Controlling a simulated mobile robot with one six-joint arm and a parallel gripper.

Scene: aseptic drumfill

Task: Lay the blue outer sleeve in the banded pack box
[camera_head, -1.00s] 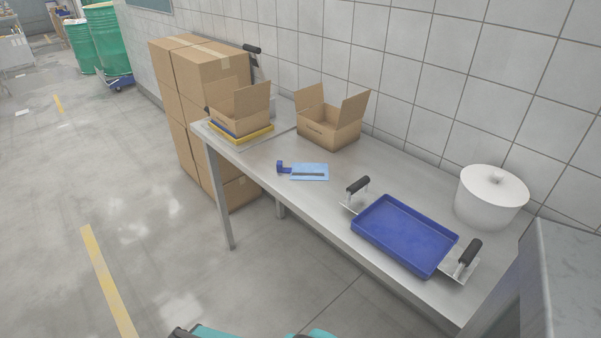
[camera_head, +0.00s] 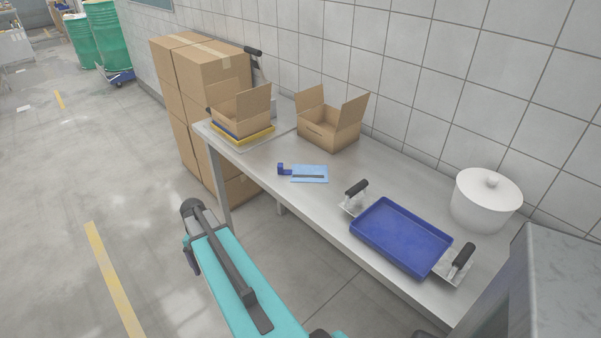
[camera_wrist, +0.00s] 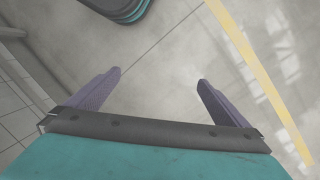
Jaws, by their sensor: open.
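A flat light blue piece (camera_head: 309,174) with a dark strip lies on the steel table, a small dark blue block (camera_head: 283,169) at its left end; it looks like the blue outer sleeve. Two open cardboard boxes stand behind it. The left box (camera_head: 240,117) sits on yellow and blue layers. The right box (camera_head: 328,133) stands directly on the table with raised flaps. I cannot tell for sure which is the banded one. My gripper (camera_wrist: 158,77) is open and empty in the wrist view, over bare floor, away from the table.
A blue tray (camera_head: 400,238) with black-handled holders at its ends lies at the table's near right, by a white lidded pot (camera_head: 484,199). Stacked cartons (camera_head: 205,85) stand beyond the table's left end. Bare tabletop surrounds the light blue piece. A tiled wall runs behind.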

